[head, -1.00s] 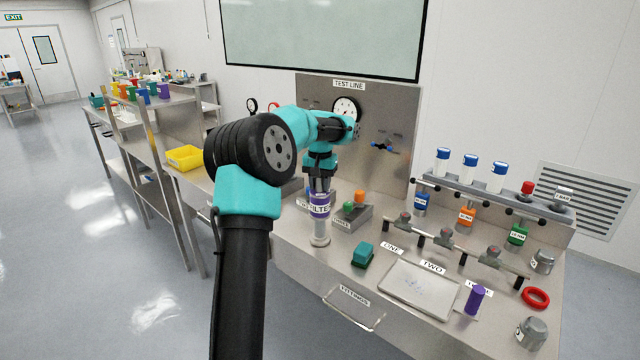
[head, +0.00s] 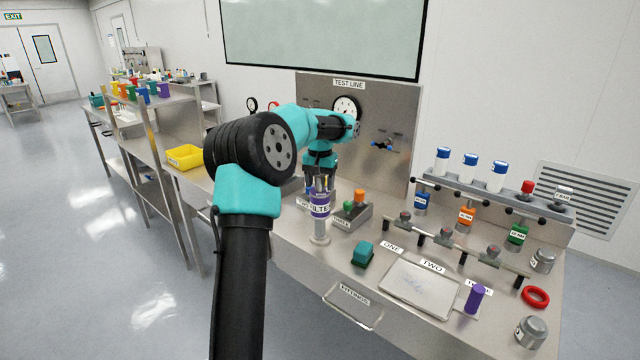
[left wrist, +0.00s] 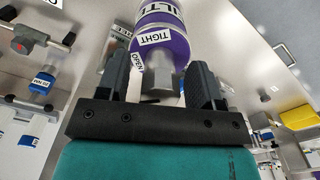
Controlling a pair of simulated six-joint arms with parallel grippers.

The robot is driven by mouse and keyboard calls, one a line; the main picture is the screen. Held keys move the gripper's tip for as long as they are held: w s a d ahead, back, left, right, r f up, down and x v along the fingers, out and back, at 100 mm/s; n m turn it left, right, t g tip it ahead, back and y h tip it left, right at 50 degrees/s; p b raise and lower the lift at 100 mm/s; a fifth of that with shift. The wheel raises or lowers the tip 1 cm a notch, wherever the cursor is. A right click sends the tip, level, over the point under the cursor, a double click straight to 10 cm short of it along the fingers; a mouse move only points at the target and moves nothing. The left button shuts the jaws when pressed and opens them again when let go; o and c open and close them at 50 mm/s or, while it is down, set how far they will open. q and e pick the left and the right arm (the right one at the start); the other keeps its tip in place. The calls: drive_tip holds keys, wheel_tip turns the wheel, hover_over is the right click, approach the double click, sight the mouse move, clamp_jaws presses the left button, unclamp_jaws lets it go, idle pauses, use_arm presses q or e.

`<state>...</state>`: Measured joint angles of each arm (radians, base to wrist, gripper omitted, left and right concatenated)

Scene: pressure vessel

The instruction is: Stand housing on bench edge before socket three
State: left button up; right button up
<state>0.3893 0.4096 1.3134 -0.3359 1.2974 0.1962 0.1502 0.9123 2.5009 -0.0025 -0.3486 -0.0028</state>
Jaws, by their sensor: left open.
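My left gripper (head: 320,172) is open above the upright vessel with a purple band marked FILTER (head: 320,203). In the left wrist view its two fingers (left wrist: 160,78) stand apart on either side of the vessel's grey top fitting (left wrist: 163,82); I cannot tell whether they touch it. Labels TIGHT and OPEN show there. A plain purple cylinder (head: 474,299) stands upright near the bench's front right, partly covering the third label; I cannot tell which piece is the housing. Labels ONE (head: 391,249) and TWO (head: 432,267) lie left of it. My right gripper is not in view.
A shallow tray (head: 420,292) lies left of the purple cylinder. A red ring (head: 536,297) and grey caps (head: 531,333) sit at the right. A teal block (head: 363,253) and a valve row (head: 446,236) are nearby. A drawer handle marked FITTINGS (head: 354,307) juts out in front.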

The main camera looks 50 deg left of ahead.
use_arm(q)
wheel_tip(320, 180, up, 12)
drive_tip(key=shift+f, duration=0.1)
idle(0.4)
idle(0.5)
